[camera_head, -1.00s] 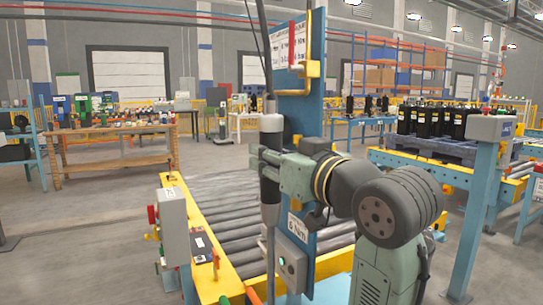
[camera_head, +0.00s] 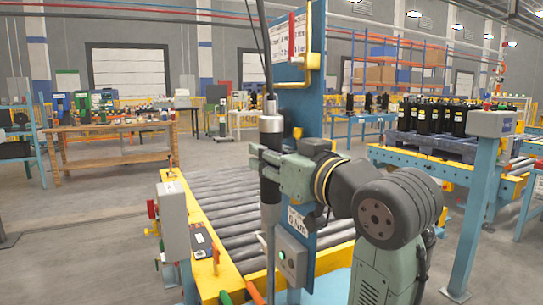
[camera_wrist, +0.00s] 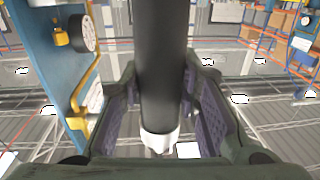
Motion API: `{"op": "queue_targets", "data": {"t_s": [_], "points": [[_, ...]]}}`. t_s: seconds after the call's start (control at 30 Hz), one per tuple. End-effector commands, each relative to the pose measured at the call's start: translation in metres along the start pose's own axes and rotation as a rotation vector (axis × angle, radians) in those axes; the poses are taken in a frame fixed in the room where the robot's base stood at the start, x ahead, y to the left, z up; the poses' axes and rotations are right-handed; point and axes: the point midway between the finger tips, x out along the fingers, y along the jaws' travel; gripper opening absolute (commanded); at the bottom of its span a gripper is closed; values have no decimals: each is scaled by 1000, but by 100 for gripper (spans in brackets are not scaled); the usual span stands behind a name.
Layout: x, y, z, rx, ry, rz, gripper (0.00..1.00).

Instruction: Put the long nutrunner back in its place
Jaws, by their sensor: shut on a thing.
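The long nutrunner (camera_head: 271,138) is upright, with a grey upper part, a dark lower body and cables running up from its top. My gripper (camera_head: 264,163) is shut around its dark body, one finger on each side. In the wrist view the nutrunner's dark body (camera_wrist: 164,70) passes between the fingers, with a pale end piece showing. A blue tool post (camera_head: 309,125) with a yellow hooked bracket (camera_head: 314,65) stands just right of the nutrunner. The nutrunner appears apart from the post, though the gap's depth is hard to judge. Its lower end is unclear.
A roller conveyor (camera_head: 225,205) with yellow rails lies behind the nutrunner. A grey control box (camera_head: 173,220) stands at the left, and a small box (camera_head: 291,259) is on the post's lower part. A pallet (camera_head: 430,147) of black compressors is at right. Open floor lies left.

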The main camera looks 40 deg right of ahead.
Motion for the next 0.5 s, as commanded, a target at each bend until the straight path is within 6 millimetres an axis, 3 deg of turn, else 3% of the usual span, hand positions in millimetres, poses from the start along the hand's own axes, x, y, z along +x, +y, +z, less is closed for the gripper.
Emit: {"op": "queue_targets", "data": {"t_s": [0.3,0.33,0.5], "points": [[-1,0,4,-2,7,1,0],[-1,0,3,-2,7,1,31],[-1,0,3,-1,5,0,42]]}}
